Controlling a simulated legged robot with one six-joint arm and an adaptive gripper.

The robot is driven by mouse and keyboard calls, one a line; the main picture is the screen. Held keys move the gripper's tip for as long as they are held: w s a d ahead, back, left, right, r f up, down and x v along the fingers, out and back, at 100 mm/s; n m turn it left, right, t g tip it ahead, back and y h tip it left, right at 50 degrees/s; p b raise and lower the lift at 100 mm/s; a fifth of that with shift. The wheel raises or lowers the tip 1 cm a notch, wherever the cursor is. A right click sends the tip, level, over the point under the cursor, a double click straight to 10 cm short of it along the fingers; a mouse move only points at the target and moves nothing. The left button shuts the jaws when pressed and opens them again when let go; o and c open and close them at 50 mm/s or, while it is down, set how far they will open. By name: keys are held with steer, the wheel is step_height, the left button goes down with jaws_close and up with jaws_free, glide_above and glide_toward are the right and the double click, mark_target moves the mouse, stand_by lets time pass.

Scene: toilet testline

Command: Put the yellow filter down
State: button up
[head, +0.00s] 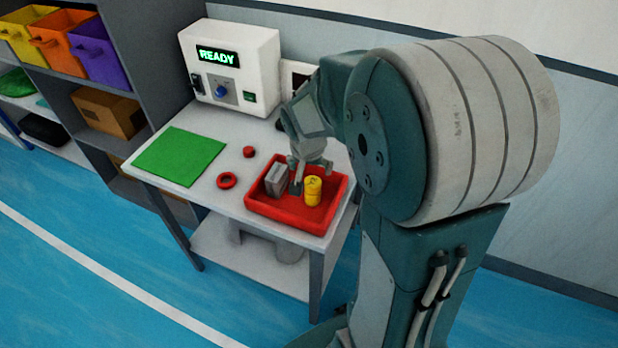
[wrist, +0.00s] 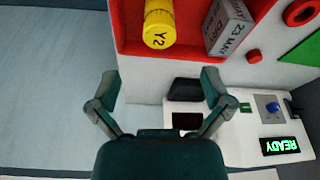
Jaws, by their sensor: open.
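The yellow filter (head: 313,190) is a small cylinder standing in the red tray (head: 335,213) on the white table. In the wrist view the yellow filter (wrist: 159,24) shows dark "Y2" lettering, inside the red tray (wrist: 128,42). My gripper (head: 311,180) is over the tray in the head view, close to the filter and the grey box. In the wrist view my gripper (wrist: 160,86) is open, its two fingers spread with nothing between them, and the filter lies beyond the fingertips. I cannot tell the exact height of the fingers above the tray.
A grey box (head: 277,180) with printed text stands in the tray left of the filter. A red ring (head: 227,181), a red knob-like piece (head: 249,152) and a green mat (head: 180,157) lie left on the table. A white machine reading READY (head: 232,70) stands behind.

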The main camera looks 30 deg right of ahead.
steer(key=s+a+r+n+t+y, duration=0.2)
steer(key=s+a+r+n, duration=0.6)
steer(key=s, duration=0.8)
steer(key=a+r+t, duration=0.1)
steer(key=a+r, duration=0.2)
steer(key=r, duration=0.2)
steer(key=shift+s+r, duration=0.3)
